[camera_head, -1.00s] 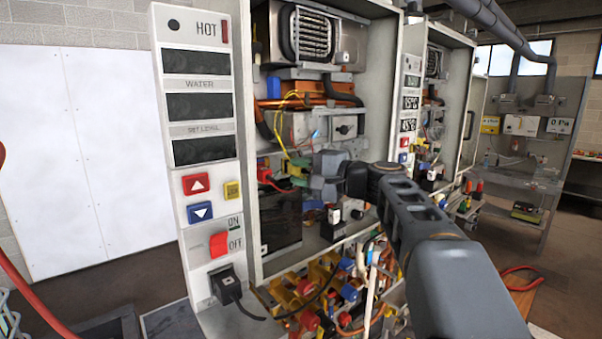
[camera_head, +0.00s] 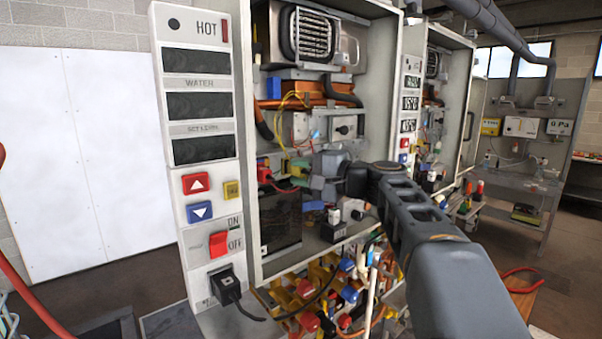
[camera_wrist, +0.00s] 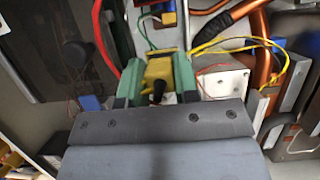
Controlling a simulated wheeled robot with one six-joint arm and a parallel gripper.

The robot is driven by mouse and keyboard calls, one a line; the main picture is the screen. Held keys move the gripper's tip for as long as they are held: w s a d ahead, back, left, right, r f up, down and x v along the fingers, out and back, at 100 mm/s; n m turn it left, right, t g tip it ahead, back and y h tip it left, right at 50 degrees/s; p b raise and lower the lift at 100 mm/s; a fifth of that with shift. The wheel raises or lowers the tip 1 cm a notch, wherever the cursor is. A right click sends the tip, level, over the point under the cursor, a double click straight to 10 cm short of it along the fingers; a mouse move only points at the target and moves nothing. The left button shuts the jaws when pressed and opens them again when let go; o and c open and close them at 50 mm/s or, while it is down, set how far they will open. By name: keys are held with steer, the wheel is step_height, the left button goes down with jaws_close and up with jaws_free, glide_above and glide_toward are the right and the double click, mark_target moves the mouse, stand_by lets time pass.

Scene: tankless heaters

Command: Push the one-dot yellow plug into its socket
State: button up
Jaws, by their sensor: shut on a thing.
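A yellow plug (camera_wrist: 160,70) sits between the green fingertips of my gripper (camera_wrist: 155,82) in the wrist view, with a dark round part on its near side. My gripper is shut on it. Its dot marking cannot be made out. Thin green wires show just beyond its far end. In the head view my gripper (camera_head: 306,176) reaches into the open heater cabinet, below the copper-coloured parts. The plug cannot be made out there. The socket is not clearly visible, and I cannot tell whether the plug touches it.
A red plug (camera_head: 264,174) with a red cable sits left of my gripper. Loose yellow wires (camera_head: 283,123) hang above it, and also show in the wrist view (camera_wrist: 240,42). The cabinet's side wall (camera_head: 378,100) stands to the right. Mixed coloured parts (camera_head: 318,292) lie below.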

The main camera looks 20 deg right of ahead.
steer(key=shift+w+a, duration=0.2)
steer(key=shift+w, duration=0.3)
stand_by(0.4)
steer(key=o, duration=0.9)
steer(key=shift+o, duration=0.2)
steer(key=shift+s+d+f, duration=0.1)
steer(key=shift+s+d, duration=0.25)
steer(key=shift+d, duration=0.1)
steer(key=b+v, duration=0.3)
steer(key=v, duration=0.9)
steer(key=shift+s+d+b, duration=0.15)
steer(key=shift+s+b, duration=0.15)
steer(key=shift+b, duration=0.1)
